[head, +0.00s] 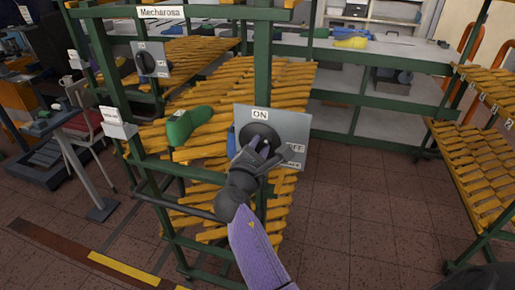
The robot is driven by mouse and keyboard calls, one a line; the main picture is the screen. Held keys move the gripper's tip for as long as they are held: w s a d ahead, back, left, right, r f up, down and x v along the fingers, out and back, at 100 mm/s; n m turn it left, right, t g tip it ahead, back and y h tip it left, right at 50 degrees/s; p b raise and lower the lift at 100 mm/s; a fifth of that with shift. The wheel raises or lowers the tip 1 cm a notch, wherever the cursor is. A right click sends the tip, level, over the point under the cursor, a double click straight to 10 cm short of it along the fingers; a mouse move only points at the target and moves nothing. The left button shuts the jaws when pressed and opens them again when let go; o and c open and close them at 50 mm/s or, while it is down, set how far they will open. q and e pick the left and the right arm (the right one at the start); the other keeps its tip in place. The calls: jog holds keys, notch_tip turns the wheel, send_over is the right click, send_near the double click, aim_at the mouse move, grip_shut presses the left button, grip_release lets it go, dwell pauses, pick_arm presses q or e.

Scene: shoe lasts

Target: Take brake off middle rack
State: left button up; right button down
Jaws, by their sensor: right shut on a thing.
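The middle rack (121,65) has a green frame and slanted yellow slatted shelves. A grey brake panel (299,127) marked ON and OFF is fixed to its near right post. A round black brake knob (250,141) sits on the panel, partly hidden by my right gripper. My right gripper (258,150) is shut on the brake knob, with my purple forearm coming up from below. The knob's exact setting is hard to tell. My left gripper is not in view.
A green shoe last (189,124) lies on the rack's shelf. Another slatted rack (470,150) stands at the right. A workbench (375,52) is behind. A chair (84,120) and small table stand at the left. Open brown floor (365,215) lies between the racks.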

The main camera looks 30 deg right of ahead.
jog(key=m+b, duration=0.1)
jog(key=m, duration=0.2)
jog(key=f+m+b, duration=0.1)
jog(key=m+b, duration=0.1)
jog(key=m, duration=0.1)
jog(key=m+b, duration=0.2)
jog(key=m, duration=0.2)
jog(key=shift+s+d+f, duration=0.15)
jog(key=shift+s, duration=0.05)
dwell(0.6)
jog(key=c, duration=0.5)
grip_release()
